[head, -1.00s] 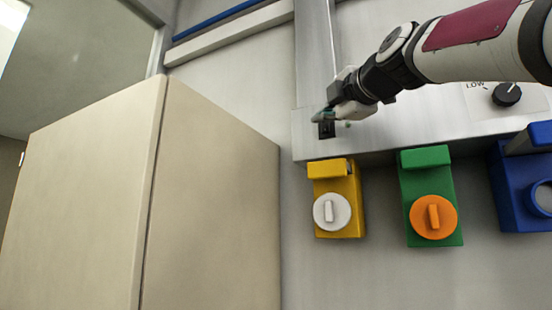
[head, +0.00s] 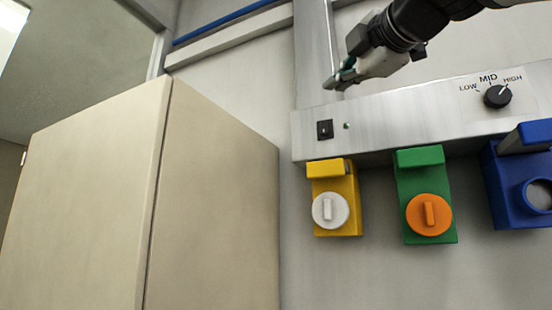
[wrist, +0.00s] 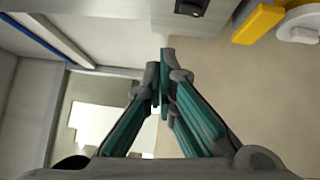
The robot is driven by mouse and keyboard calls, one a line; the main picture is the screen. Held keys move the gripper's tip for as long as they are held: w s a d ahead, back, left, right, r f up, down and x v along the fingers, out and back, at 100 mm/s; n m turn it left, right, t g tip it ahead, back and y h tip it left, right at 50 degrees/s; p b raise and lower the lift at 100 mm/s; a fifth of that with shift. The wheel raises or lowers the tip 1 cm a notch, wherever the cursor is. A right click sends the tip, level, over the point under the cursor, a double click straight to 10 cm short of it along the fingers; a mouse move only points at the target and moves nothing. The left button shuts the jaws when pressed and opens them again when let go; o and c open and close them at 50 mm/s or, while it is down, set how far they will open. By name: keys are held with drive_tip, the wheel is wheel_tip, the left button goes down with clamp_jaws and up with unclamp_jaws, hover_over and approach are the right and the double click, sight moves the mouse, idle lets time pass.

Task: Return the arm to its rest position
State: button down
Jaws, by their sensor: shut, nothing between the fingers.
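My gripper (head: 340,80) is shut and empty at the upper middle of the head view, in front of the metal post and above the control panel. My arm reaches in from the upper right. In the wrist view the teal fingers of my gripper (wrist: 160,62) meet at their tips with nothing between them. A black rocker switch (head: 325,129) with a small green light beside it sits on the metal panel (head: 400,122), below and left of the gripper and apart from it. The switch also shows at the top of the wrist view (wrist: 190,7).
Below the panel hang a yellow holder (head: 336,180) with a white reel, a green holder (head: 427,180) with an orange reel and a blue holder (head: 512,195). A LOW-MID-HIGH dial (head: 498,96) is at right. A tall beige cabinet (head: 210,200) fills the left.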

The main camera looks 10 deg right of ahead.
drive_tip(key=shift+s+d+r, duration=0.1)
drive_tip(key=shift+s+d, duration=0.05)
drive_tip(key=shift+s, duration=0.55)
wheel_tip(320, 180, down, 29)
drive_tip(key=a+m+g+h, duration=0.1)
drive_tip(key=m+g, duration=0.6)
drive_tip(key=m, duration=0.3)
drive_tip(key=s+f+m+g+h, duration=0.1)
drive_tip(key=s+f+m+g, duration=0.2)
drive_tip(key=f, duration=1.2)
drive_tip(key=s+f+m+g+h, duration=0.1)
drive_tip(key=s+f+m+g, duration=0.2)
drive_tip(key=s+f+m, duration=0.4)
drive_tip(key=s+f, duration=0.5)
drive_tip(key=f, duration=0.4)
drive_tip(key=shift+d+f+m+g, duration=0.2)
drive_tip(key=shift+d+m+g, duration=0.1)
drive_tip(key=shift+m+g, duration=0.1)
